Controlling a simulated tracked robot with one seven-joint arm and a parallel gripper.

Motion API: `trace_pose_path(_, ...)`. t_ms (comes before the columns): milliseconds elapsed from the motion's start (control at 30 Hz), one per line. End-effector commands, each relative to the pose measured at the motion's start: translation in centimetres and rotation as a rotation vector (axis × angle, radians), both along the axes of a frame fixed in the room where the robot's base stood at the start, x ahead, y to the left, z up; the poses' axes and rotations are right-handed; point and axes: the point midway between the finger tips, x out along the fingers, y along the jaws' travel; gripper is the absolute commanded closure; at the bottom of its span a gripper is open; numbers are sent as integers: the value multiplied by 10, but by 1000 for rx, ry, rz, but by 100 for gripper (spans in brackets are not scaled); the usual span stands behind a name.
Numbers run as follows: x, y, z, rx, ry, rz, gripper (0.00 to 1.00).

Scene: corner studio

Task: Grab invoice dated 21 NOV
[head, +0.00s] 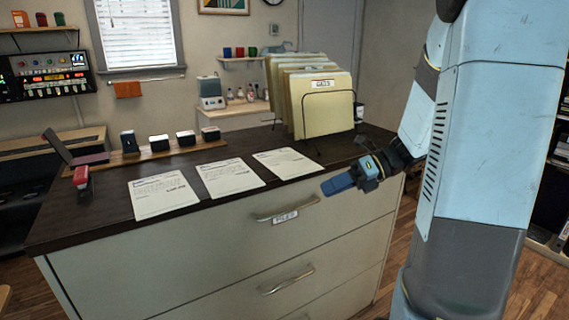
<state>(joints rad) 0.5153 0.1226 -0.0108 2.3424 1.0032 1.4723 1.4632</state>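Three white printed sheets lie flat and apart in a row on the dark top of a filing cabinet. They are the left sheet (163,195), the middle sheet (229,177) and the right sheet (286,163). Their print is too small to read, so I cannot tell which carries 21 NOV. My gripper (338,185) is at the front edge of the cabinet top, right of and nearer than the right sheet, touching no sheet that I can see. Its blue fingertips point left. From this angle I cannot tell whether they are apart or together.
A wire rack of folders (322,105) stands behind the right sheet. A wooden strip with small dark blocks (158,143) runs behind the sheets. A red stapler-like thing (82,181) stands at the left. Drawer handles (287,209) stick out from the cabinet front.

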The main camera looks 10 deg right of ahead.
Motion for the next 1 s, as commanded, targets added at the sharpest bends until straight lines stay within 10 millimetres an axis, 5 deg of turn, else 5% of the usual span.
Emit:
trace_pose_path(300, 52, -68, -26, 429, 422, -372, 68)
trace_pose_path(533, 66, -97, -36, 587, 553, -474, 68)
trace_pose_path(667, 72, -92, -37, 608, 570, -484, 68)
trace_pose_path(1000, 97, -42, -37, 605, 570, -481, 68)
